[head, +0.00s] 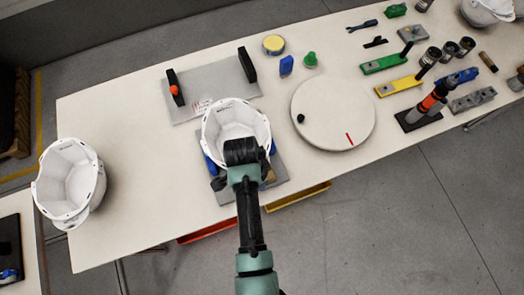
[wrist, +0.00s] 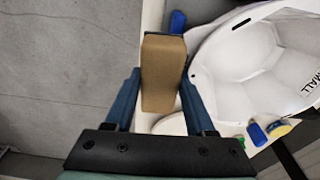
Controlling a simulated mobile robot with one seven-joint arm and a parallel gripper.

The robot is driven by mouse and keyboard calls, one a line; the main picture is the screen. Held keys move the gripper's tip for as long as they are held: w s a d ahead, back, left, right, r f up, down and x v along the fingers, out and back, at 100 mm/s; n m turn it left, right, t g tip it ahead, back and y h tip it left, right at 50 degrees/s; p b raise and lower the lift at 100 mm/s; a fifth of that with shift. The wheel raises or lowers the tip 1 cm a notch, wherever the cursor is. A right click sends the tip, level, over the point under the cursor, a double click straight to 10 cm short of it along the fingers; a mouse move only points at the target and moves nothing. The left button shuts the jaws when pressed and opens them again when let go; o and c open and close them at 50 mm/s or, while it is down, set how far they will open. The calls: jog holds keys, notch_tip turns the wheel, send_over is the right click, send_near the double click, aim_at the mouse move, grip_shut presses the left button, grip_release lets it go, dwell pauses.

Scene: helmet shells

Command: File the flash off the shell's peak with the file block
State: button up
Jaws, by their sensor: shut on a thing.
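The white helmet shell (head: 235,118) sits open side up on a grey plate with blue supports (head: 281,178), near the table's front edge. In the wrist view the shell (wrist: 245,70) fills the right side, with dark lettering on it. My gripper (wrist: 160,78) is shut on the tan-brown file block (wrist: 163,65), which stands out between its two blue fingers. The block lies just left of the shell there; I cannot tell whether they touch. In the head view my gripper (head: 245,170) is over the shell's near edge and hides the peak area and most of the block.
A second white shell (head: 72,190) stands at the table's left end. A round turntable (head: 340,105) is to the right. Behind is a grey plate (head: 205,90) with black uprights. Tools and coloured fixtures crowd the right end.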

jog(key=shift+s+a, duration=0.2)
jog(key=shift+a, duration=0.3)
jog(key=shift+s+a, duration=0.2)
jog(key=shift+a, duration=0.25)
jog(key=shift+w+d+f, duration=0.1)
jog(key=shift+w+d, duration=0.15)
jog(key=shift+d, duration=0.35)
jog(key=shift+w+d, duration=0.25)
jog(key=shift+d, duration=0.4)
jog(key=shift+w+d+f, duration=0.1)
jog(key=shift+w+d, duration=0.15)
jog(key=shift+d, duration=0.35)
jog(key=shift+s+a+p, duration=0.25)
jog(key=shift+a, duration=0.35)
jog(key=shift+s+a+p, duration=0.2)
jog(key=shift+a, duration=0.45)
jog(key=shift+s+a+p, duration=0.25)
jog(key=shift+a, duration=0.35)
jog(key=shift+w+d+f, duration=0.1)
jog(key=shift+w+d, duration=0.1)
jog(key=shift+d, duration=0.3)
jog(key=shift+w+d+f, duration=0.1)
jog(key=shift+w+d, duration=0.05)
jog(key=shift+d, duration=0.3)
jog(key=shift+r, duration=0.1)
jog(key=shift+r, duration=0.1)
notch_tip(320, 180, up, 6)
jog(key=p, duration=0.5)
jog(key=shift+p, duration=0.3)
jog(key=shift+r, duration=0.9)
